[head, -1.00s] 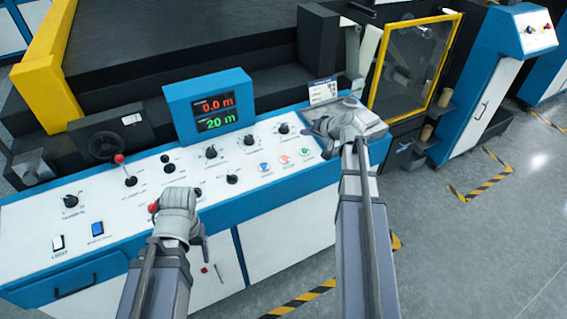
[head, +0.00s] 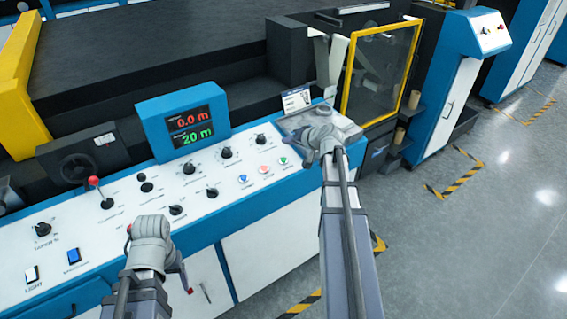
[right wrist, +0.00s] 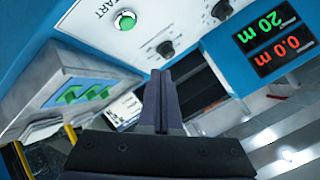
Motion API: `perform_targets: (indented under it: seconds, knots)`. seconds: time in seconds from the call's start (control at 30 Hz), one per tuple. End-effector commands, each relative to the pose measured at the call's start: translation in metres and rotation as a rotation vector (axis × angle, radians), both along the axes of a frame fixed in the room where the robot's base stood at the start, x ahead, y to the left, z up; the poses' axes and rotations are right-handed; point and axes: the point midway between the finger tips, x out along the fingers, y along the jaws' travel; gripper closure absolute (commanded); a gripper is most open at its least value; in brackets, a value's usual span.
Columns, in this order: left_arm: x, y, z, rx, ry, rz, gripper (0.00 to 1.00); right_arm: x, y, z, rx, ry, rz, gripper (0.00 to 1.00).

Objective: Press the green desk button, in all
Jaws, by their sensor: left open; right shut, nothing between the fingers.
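The green button (head: 283,161) is the rightmost of a row of three small buttons on the white control panel (head: 130,200). In the right wrist view the green button (right wrist: 124,20) shows at the upper left, beside printed letters. My right gripper (head: 314,152) is over the right end of the panel, to the right of the green button and apart from it. In the wrist view its fingers (right wrist: 162,75) are together and empty, below and right of the button. My left gripper (head: 140,236) is low in front of the panel's front edge; its fingertips are mostly hidden.
A blue button (head: 243,179) and a red button (head: 264,170) sit left of the green one. Black knobs, a red-topped lever (head: 95,184) and a display (head: 188,125) share the panel. A grey tray (head: 345,122) lies at its right end. Open floor is to the right.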

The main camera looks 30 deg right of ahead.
Motion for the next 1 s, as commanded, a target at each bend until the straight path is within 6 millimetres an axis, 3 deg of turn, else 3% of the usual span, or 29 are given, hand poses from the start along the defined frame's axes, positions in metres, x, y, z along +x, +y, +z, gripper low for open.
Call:
perform_targets:
  seconds: [0.03, 0.43, 1.0]
  knots:
    - [0.000, 0.000, -0.012, 0.000, 0.000, 0.000, 0.29, 0.001, 0.000, -0.012, 0.000, 0.000, 0.000, 1.00]
    - [0.000, 0.000, -0.063, 0.000, 0.000, 0.000, 0.29, 0.011, 0.001, -0.063, -0.001, 0.000, 0.001, 1.00]
    - [0.000, 0.000, -0.069, 0.000, 0.000, 0.000, 0.29, 0.012, 0.001, -0.069, -0.001, 0.000, 0.001, 1.00]
